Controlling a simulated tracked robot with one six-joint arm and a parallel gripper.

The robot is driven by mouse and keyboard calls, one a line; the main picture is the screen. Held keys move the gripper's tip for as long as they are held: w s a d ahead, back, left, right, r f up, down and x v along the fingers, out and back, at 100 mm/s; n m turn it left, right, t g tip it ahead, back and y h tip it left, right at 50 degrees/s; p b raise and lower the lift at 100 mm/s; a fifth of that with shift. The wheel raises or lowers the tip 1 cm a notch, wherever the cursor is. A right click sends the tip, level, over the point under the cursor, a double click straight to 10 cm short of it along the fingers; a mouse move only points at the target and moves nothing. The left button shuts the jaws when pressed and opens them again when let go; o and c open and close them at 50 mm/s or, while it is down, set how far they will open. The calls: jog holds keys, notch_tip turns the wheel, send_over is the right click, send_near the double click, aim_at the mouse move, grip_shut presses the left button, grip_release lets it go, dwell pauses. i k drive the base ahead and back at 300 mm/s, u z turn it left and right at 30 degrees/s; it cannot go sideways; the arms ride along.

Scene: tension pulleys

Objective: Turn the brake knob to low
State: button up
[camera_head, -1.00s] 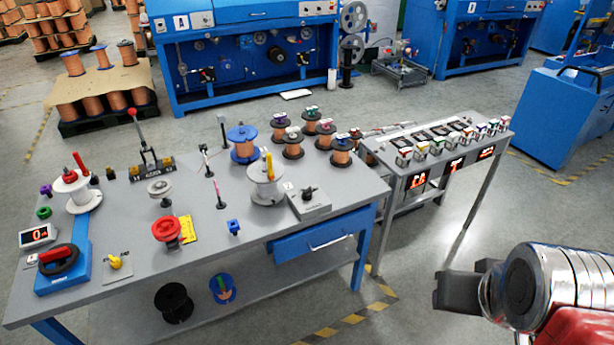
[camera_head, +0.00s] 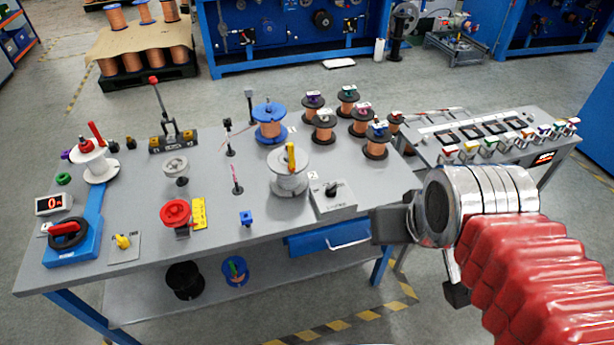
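A grey box (camera_head: 336,200) with a black knob (camera_head: 331,189) on top sits at the table's front right. Its markings are too small to read. A yellow knob (camera_head: 123,241) on a small plate and a red round knob (camera_head: 175,212) beside a yellow label stand further left. I cannot tell for certain which is the brake knob; no label is readable. My gripper (camera_head: 423,258) is at the right, in front of the table and nearer the camera than the grey box. Its two dark fingers are apart, with nothing seen between them.
The grey table (camera_head: 215,225) also carries a white spool (camera_head: 289,172), a blue-flanged copper spool (camera_head: 270,125), a tall lever (camera_head: 160,100) and a red-handled blue unit (camera_head: 75,243). A blue drawer (camera_head: 327,237) is under the front edge. A second bench (camera_head: 470,140) adjoins at right.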

aim_at(331, 191)
jog(key=u, duration=0.55)
jog(key=i, duration=0.85)
jog(key=u, duration=0.5)
